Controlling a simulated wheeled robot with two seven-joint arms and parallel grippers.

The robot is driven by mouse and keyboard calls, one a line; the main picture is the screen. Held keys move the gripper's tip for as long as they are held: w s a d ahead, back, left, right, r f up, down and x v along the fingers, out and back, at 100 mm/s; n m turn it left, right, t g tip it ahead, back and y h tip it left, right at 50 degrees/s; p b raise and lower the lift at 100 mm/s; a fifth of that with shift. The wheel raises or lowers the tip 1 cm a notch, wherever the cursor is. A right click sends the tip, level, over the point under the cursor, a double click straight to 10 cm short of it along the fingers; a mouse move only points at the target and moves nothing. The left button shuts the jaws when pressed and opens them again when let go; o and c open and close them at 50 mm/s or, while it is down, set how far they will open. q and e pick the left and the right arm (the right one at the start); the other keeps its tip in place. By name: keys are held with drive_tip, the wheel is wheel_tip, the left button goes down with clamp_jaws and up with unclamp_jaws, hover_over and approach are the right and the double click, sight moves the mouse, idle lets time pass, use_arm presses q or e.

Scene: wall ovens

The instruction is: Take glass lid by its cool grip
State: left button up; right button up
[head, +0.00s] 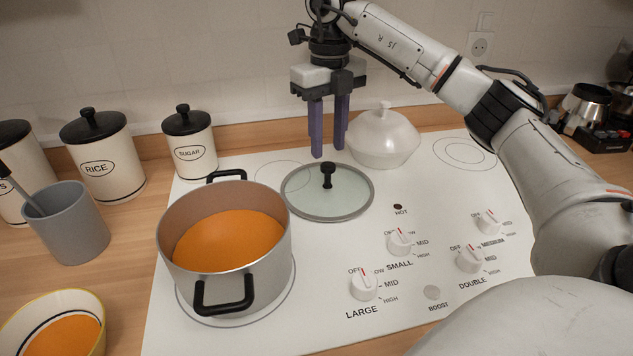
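The glass lid (327,196) lies flat on the white cooktop, with a grey rim and a black upright knob (328,175) at its middle. My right gripper (328,154) points down with two purple fingers, above and slightly behind the lid's knob in the head view. Its fingers are apart with nothing seen between them. An open metal pot (228,258) with black handles and orange liquid stands to the left of the lid. My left gripper is not in view.
A pale lidded dish (383,138) stands just right of the gripper's fingers. Canisters (190,142), a grey cup (69,225) and a bowl (56,328) are at the left. Knobs (364,285) and a HOT light (397,207) are on the cooktop (300,318).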

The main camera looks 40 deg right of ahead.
sight(328, 164)
drive_tip(key=shift+s+f, duration=0.25)
drive_tip(key=shift+f, duration=0.85)
drive_tip(key=shift+w+f, duration=0.1)
drive_tip(key=shift+f, duration=2.65)
clamp_jaws()
